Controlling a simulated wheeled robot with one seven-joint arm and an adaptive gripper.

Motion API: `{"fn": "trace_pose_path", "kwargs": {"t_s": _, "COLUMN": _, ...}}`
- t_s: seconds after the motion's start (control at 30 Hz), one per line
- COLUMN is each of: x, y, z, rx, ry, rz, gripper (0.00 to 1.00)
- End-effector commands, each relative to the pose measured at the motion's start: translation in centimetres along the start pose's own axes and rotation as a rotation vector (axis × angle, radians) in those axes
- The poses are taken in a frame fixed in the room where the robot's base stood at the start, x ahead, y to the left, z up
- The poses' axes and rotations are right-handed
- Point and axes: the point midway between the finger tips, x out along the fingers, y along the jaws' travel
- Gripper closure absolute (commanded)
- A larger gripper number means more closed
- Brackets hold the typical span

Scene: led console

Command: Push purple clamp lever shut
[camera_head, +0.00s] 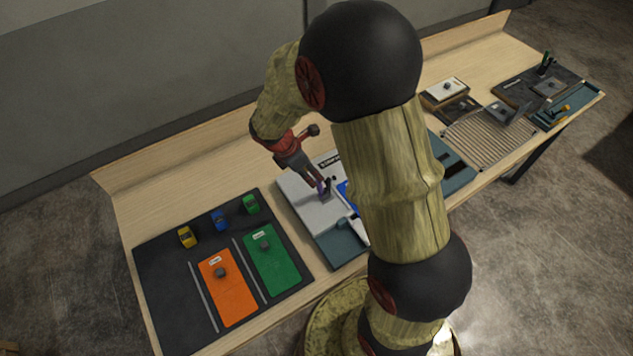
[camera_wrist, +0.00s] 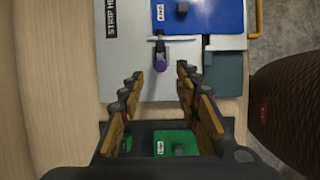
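The purple clamp lever (camera_wrist: 161,63) shows in the wrist view as a short dark lever with a purple rounded end. It lies on a light grey board (camera_wrist: 122,75), just below a thin pale bar. In the head view the purple part (camera_head: 326,187) is small, close to the fingertips. My gripper (camera_wrist: 160,72) is open, with a finger on either side of the lever in the wrist view and a wide empty gap between them. I cannot tell whether a finger touches it. In the head view my gripper (camera_head: 320,188) points down over the grey board.
A blue panel (camera_wrist: 202,15) lies beyond the lever. A black tray (camera_head: 160,268) with orange (camera_head: 232,290) and green (camera_head: 275,262) panels and several toy cars is at left. A ribbed rack (camera_head: 490,135) stands right. My arm hides the middle of the bench.

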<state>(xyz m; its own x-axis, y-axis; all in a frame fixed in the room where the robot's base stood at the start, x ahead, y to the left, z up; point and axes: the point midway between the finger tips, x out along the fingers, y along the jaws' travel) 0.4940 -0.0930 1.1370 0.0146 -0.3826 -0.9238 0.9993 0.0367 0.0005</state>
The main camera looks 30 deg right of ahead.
Motion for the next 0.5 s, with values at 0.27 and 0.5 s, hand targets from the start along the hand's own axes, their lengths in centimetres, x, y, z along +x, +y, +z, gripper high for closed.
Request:
{"fn": "trace_pose_path", "kwargs": {"t_s": 0.27, "x": 3.9, "y": -0.1, "z": 0.0, "rx": 0.000, "ry": 0.001, "rz": -0.005, "gripper": 0.67}}
{"fn": "trace_pose_path", "kwargs": {"t_s": 0.5, "x": 6.8, "y": -0.1, "z": 0.0, "rx": 0.002, "ry": 0.000, "rz": -0.004, "gripper": 0.67}}
